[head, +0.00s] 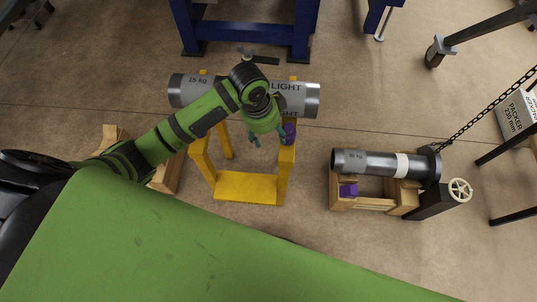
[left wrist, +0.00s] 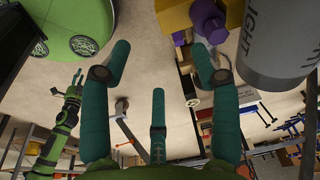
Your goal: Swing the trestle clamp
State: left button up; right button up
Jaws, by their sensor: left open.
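A yellow trestle (head: 246,187) holds a grey pipe (head: 190,91) marked 25 kg and LIGHT. A purple trestle clamp (head: 289,134) sits at the trestle's right post, below the pipe. In the left wrist view the clamp (left wrist: 207,20) shows at the top, beside the pipe (left wrist: 283,40). My left gripper (head: 268,138) is just left of the clamp in the head view. Its teal fingers (left wrist: 160,75) are spread and nothing is between them. A small green arm with a gripper (left wrist: 76,82), seemingly my right, shows at the wrist view's left; its jaws are too small to read.
A second pipe (head: 365,162) lies on a wooden stand (head: 376,204) at right, with a purple block (head: 348,190) and a handwheel (head: 460,190). A chain (head: 490,108) runs up from its end. A blue frame (head: 247,31) stands behind. Floor between the stands is clear.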

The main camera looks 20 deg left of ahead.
pick_arm(q)
jog(key=shift+s+d+f+n+t+h, duration=0.2)
jog(key=shift+s+d+n, duration=0.25)
jog(key=shift+s, duration=0.45)
jog(key=shift+s+d+f+n+t+h, duration=0.15)
jog(key=shift+s+d+n, duration=0.15)
jog(key=shift+s+n, duration=0.45)
jog(key=shift+s+d+f+n+t+h, duration=0.1)
jog(key=shift+s+d+f+n+t, duration=0.2)
jog(key=shift+s, duration=0.75)
jog(key=shift+r, duration=0.1)
